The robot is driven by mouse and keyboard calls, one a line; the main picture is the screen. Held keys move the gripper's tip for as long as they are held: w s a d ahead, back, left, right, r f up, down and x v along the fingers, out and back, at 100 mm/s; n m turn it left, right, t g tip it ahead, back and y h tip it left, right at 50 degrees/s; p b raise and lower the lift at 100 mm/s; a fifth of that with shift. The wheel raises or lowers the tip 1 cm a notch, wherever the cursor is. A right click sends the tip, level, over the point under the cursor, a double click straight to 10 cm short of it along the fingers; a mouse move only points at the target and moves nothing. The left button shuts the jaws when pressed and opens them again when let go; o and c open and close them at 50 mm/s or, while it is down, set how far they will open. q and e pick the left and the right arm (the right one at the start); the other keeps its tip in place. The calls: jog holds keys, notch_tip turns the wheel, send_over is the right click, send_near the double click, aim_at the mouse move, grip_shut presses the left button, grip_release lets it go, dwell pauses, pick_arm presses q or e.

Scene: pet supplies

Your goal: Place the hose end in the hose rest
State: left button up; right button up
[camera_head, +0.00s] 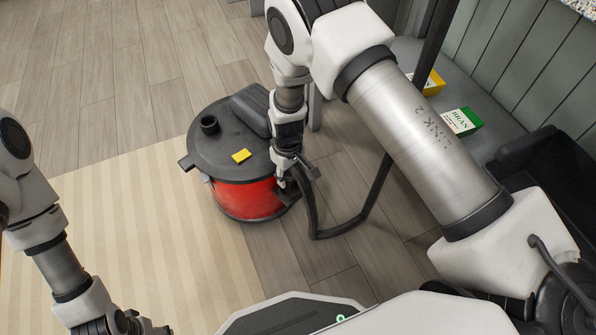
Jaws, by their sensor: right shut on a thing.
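A red drum vacuum (247,200) with a dark lid stands on the floor at the centre. Its lid has a round black port (209,124) and a yellow label. My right gripper (298,178) points down at the drum's right side and is shut on the black hose (313,222). From there the hose drops, bends near the floor and rises to the right behind my arm. I cannot make out the hose end's tip or pick out the hose rest. My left gripper (140,326) is at the bottom left, cut by the frame edge, away from the vacuum; its jaws are unclear.
A grey bench (490,100) at the right holds a yellow box (432,83) and a green-and-white box (463,121). A dark bulky object (540,165) stands at the far right. A striped beige rug (130,225) lies at the left. The wooden floor at the upper left is clear.

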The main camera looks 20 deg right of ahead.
aim_at(289, 181)
notch_tip(289, 181, down, 4)
jog(key=b, duration=0.4)
jog(key=shift+a+r, duration=0.1)
jog(key=shift+r, duration=0.3)
grip_shut()
jog(key=shift+f, duration=0.2)
jog(key=o, duration=1.1)
grip_release()
jog(key=shift+o, duration=0.2)
jog(key=shift+r, duration=0.15)
